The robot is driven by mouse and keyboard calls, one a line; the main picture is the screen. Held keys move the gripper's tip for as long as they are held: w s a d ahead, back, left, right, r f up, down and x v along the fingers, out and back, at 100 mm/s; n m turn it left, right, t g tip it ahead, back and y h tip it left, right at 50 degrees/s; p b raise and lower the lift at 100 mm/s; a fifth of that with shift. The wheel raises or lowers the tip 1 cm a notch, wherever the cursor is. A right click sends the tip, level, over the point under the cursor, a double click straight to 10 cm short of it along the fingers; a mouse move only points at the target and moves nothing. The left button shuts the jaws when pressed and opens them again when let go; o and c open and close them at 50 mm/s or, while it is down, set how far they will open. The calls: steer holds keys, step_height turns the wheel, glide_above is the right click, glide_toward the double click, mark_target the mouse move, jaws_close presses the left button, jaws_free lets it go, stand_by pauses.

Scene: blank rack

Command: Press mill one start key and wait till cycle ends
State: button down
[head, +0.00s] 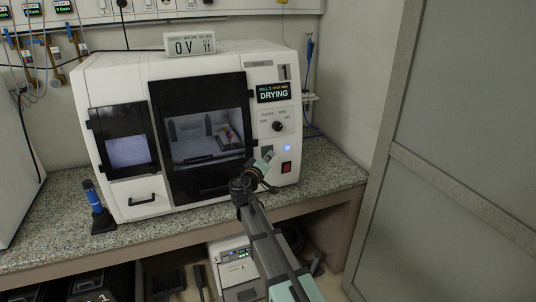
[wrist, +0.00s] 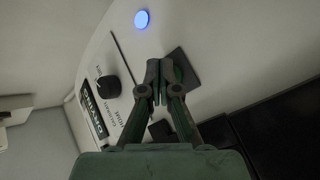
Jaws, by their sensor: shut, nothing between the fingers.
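Mill one (head: 190,120) is a white machine on a speckled counter, marked with a 1. Its display (head: 273,93) reads DRYING. A round key lit blue (head: 287,148) sits on its right front panel, and it also shows at the top of the wrist view (wrist: 142,19). My gripper (head: 267,155) is shut and empty in front of this panel, left of and slightly below the lit key. In the wrist view its closed fingertips (wrist: 154,68) are near the panel below the lit key. I cannot tell whether they touch the panel.
A black knob (head: 277,126) and a red switch (head: 286,167) are on the same panel. The mill's dark-framed window (head: 203,135) appears closed. A small display (head: 190,44) stands on top. A blue-handled tool (head: 92,196) stands at left. A grey partition (head: 470,130) rises at right.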

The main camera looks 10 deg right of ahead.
stand_by(0.6)
steer(key=shift+s+d+b, duration=0.1)
steer(key=shift+s+b, duration=0.55)
steer(key=shift+b, duration=0.05)
steer(key=s+b, duration=0.1)
steer(key=s, duration=0.1)
steer(key=s+d+b, duration=0.1)
steer(key=s, duration=0.1)
steer(key=shift+s+r, duration=0.15)
steer(key=shift+s, duration=0.25)
stand_by(0.5)
